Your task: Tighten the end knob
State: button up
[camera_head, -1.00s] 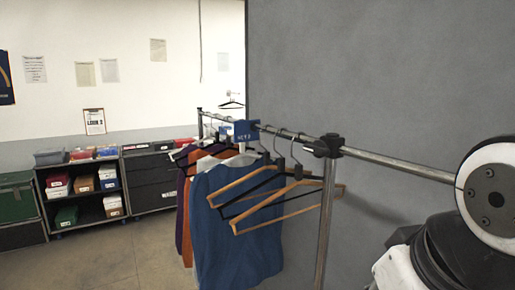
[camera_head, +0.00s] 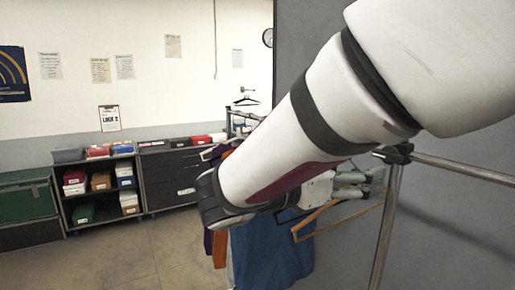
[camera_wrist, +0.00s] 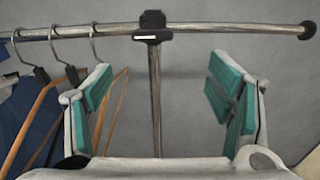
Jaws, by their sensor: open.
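The clothes rail (camera_wrist: 230,29) runs across the top of the wrist view. A dark round knob (camera_wrist: 307,29) sits on its right end. A black clamp (camera_wrist: 152,26) joins the rail to an upright post (camera_wrist: 156,100). My gripper (camera_wrist: 160,88) is open and empty, with its teal pads wide apart; the post shows between them. The rail and clamp appear above the fingertips, and the knob is up and right of them. In the head view my gripper (camera_head: 357,183) is beside the clamp (camera_head: 394,153). The rail's end knob is not seen there.
Wooden hangers (camera_wrist: 34,118) and blue garments (camera_wrist: 12,110) hang left of my gripper, close to its left finger. A grey wall (camera_head: 455,220) stands behind the rail. Shelves with boxes (camera_head: 100,185) and dark drawers (camera_head: 172,175) stand at the far left. Floor (camera_head: 130,255) before them is clear.

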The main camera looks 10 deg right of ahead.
aim_at(384, 157)
jog(key=x, duration=0.4)
jog(key=p+x, duration=0.1)
jog(key=x, duration=0.4)
jog(key=w+r+p+x, duration=0.1)
jog(key=x, duration=0.3)
jog(key=shift+w, duration=0.1)
jog(key=c, duration=1.2)
